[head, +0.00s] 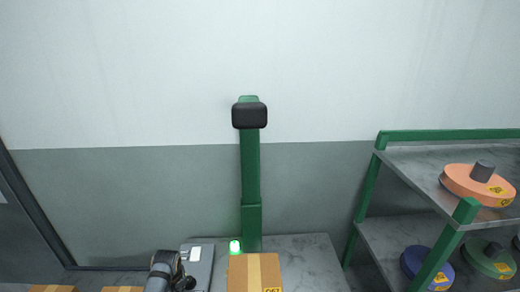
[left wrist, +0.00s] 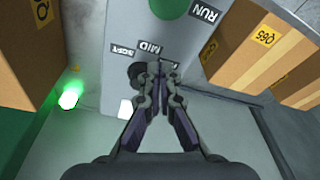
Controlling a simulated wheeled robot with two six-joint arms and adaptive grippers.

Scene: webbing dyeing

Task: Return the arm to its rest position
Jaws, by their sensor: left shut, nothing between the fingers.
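My left gripper (left wrist: 154,72) is shut and empty in the left wrist view. Its fingertips appear in front of a grey control panel (left wrist: 115,30) with labels that read upside down: RUN, MID and one that looks like SOFT. A round green button (left wrist: 171,8) is at the panel's top edge in that view. A small dark part shows beside the fingertips; I cannot tell whether they touch it. In the head view my left arm (head: 163,268) reaches in at the bottom, beside the grey panel (head: 198,262). My right gripper is not in view.
A carton (head: 253,272) stands right of the panel, with a lit green lamp (head: 235,247) behind it. A green post (head: 251,180) rises there with a black head (head: 249,116). A green-framed shelf (head: 400,236) at right holds orange, blue and green reels. Cartons (left wrist: 262,45) flank the gripper.

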